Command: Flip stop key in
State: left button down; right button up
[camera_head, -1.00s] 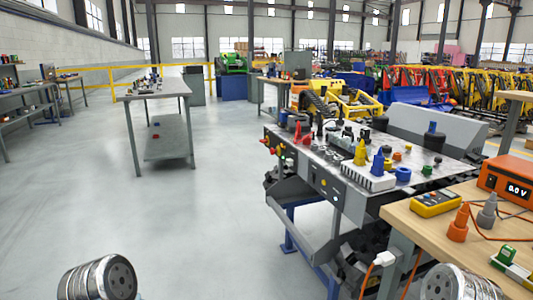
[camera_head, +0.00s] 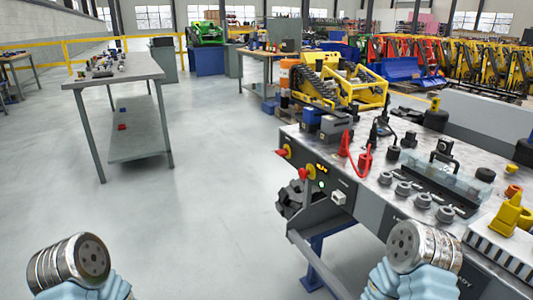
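A grey control bench (camera_head: 372,213) stands at the right, its dark front panel facing left. On that panel are two red handles on yellow plates, an upper one (camera_head: 284,153) and a lower one (camera_head: 306,173). Beside them are a small lit display (camera_head: 322,168), a green button (camera_head: 321,184) and a white box-shaped switch (camera_head: 338,197). I cannot tell which of these is the stop key. Rounded metal parts of my two arms show at the bottom left and bottom right, well short of the panel handles. Neither gripper's fingers are in view.
The bench top carries red clips (camera_head: 364,158), several grey knobs (camera_head: 403,188) and a yellow plug (camera_head: 512,214). A grey table (camera_head: 115,72) is at the left. The floor between is clear.

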aim_at(302, 174)
jog(key=i+j, duration=0.2)
jog(key=i, duration=0.2)
jog(key=i+j, duration=0.25)
jog(key=i, duration=0.15)
jog(key=i+j, duration=0.2)
jog(key=i, duration=0.2)
